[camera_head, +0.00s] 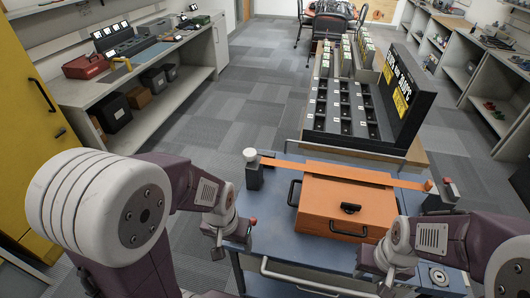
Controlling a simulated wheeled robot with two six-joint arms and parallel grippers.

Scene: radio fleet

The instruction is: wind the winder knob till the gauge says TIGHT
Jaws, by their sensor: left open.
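An orange strap (279,162) runs across a blue cart top (270,219), over an orange case (345,201) with black handles. At its left end is a dark post (254,177) topped by a pale round knob (250,154), which looks like the winder knob. At its right end is a dark fitting (441,199) with a pale top. I cannot make out a gauge reading. My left gripper (234,244) is open and empty at the cart's left side, nearer me than the post. My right gripper (386,276) is low at the case's front right; its fingers are unclear.
A black rack (340,135) with a slanted, yellow-labelled panel (402,95) stands behind the cart. A grey bench (135,75) with a red box (86,67) is at left, shelves (513,105) at right. Open carpet lies left of the cart.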

